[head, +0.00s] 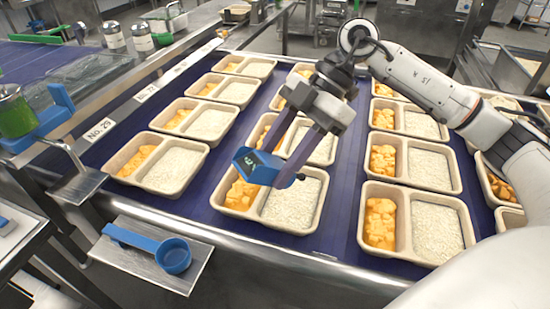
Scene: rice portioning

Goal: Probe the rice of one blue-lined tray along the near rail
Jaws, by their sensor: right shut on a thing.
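My right gripper (281,163) is shut on a blue handheld probe thermometer (258,167) with a dark display. It holds the probe over a two-compartment beige tray (268,229) close to the near rail (290,268). That tray has orange chunks on the left and white rice (294,204) on the right. The body of the probe covers part of the orange side. I cannot make out its needle, or whether it touches the rice. No blue lining shows clearly on any tray; the belt (215,222) beneath is dark blue. My left gripper is out of view.
Similar trays stand in rows, including one at the near right (388,252) and one at the left (151,191). A blue scoop (172,254) lies on a steel shelf (130,262) at the front left. A green-filled container (15,115) stands at the far left.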

